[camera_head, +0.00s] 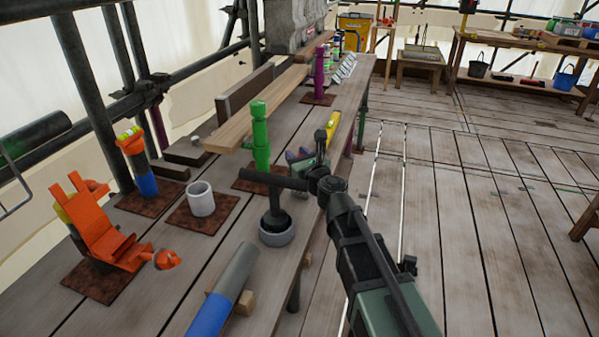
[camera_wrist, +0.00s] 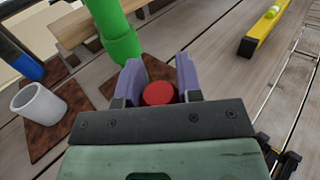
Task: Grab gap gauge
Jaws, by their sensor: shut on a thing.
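My gripper (camera_wrist: 158,66) shows its two purple fingers in the wrist view, closed on a red round piece (camera_wrist: 158,93) between them. Only the top of this piece shows, so I cannot tell its full shape or whether it is the gap gauge. The green post also shows in the wrist view (camera_wrist: 117,38), just beyond the left finger and standing on a brown plate.
A white cup (camera_head: 201,199) and orange bracket (camera_head: 100,230) stand on brown plates at left. A black-handled tool in a grey ring (camera_head: 277,237) and a blue-grey cylinder (camera_head: 225,290) are nearer. A yellow level (camera_wrist: 266,28) lies near the bench's right edge.

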